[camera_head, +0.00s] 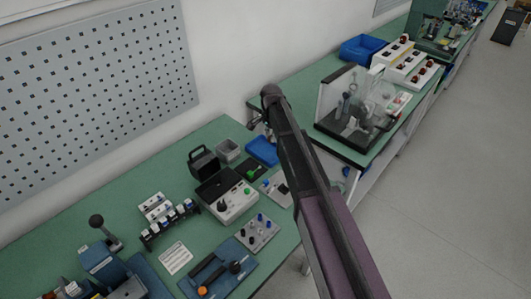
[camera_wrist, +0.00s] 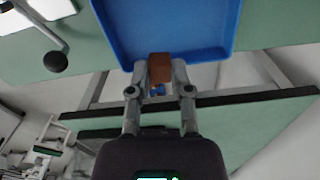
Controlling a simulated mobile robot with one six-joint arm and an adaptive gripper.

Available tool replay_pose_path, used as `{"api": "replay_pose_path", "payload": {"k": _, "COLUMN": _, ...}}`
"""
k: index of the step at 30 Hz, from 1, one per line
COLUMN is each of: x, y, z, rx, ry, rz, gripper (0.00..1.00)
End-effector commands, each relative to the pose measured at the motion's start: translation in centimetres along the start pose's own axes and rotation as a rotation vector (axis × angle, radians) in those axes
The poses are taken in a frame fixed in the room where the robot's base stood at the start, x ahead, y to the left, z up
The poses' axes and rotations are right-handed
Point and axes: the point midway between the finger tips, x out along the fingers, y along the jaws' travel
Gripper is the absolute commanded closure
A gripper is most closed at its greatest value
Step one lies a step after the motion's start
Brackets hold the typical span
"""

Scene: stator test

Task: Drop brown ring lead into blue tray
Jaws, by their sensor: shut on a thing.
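The brown ring lead (camera_wrist: 160,66) sits between my fingertips in the wrist view, a small brown block with a bit of blue below it. My gripper (camera_wrist: 159,76) is shut on it. The blue tray (camera_wrist: 165,22) fills the top middle of the wrist view, and its rim passes just behind the lead. The lead appears apart from the tray, but the height between them is hard to tell. In the head view, my gripper (camera_head: 259,123) is near a blue tray (camera_head: 262,151) on the nearer green bench. The lead cannot be made out there.
A grey bin (camera_head: 228,150) and a tester box (camera_head: 230,200) stand left of the tray. A clear-guarded machine (camera_head: 358,105) and another blue tray (camera_head: 362,49) stand on the farther bench. A dark round knob (camera_wrist: 56,62) shows at left in the wrist view.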

Motion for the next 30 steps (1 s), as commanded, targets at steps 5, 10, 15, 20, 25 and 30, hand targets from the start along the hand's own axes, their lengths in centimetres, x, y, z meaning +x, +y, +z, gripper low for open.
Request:
{"api": "replay_pose_path", "payload": {"k": 5, "x": 1.9, "y": 0.0, "z": 0.0, "rx": 0.000, "ry": 0.000, "rz": 0.000, "gripper": 1.00}}
{"api": "replay_pose_path", "payload": {"k": 10, "x": 3.0, "y": 0.0, "z": 0.0, "rx": -0.001, "ry": 0.000, "rz": 0.000, "gripper": 1.00}}
{"api": "replay_pose_path", "payload": {"k": 15, "x": 3.6, "y": 0.0, "z": 0.1, "rx": -0.001, "ry": 0.000, "rz": 0.000, "gripper": 1.00}}
{"api": "replay_pose_path", "payload": {"k": 20, "x": 3.7, "y": 0.0, "z": 0.1, "rx": -0.001, "ry": 0.000, "rz": 0.000, "gripper": 1.00}}
{"api": "replay_pose_path", "payload": {"k": 25, "x": 3.7, "y": 0.0, "z": 0.1, "rx": -0.001, "ry": 0.000, "rz": 0.000, "gripper": 1.00}}
{"api": "replay_pose_path", "payload": {"k": 30, "x": 3.7, "y": -0.1, "z": 0.1, "rx": -0.001, "ry": 0.000, "rz": 0.000, "gripper": 0.53}}
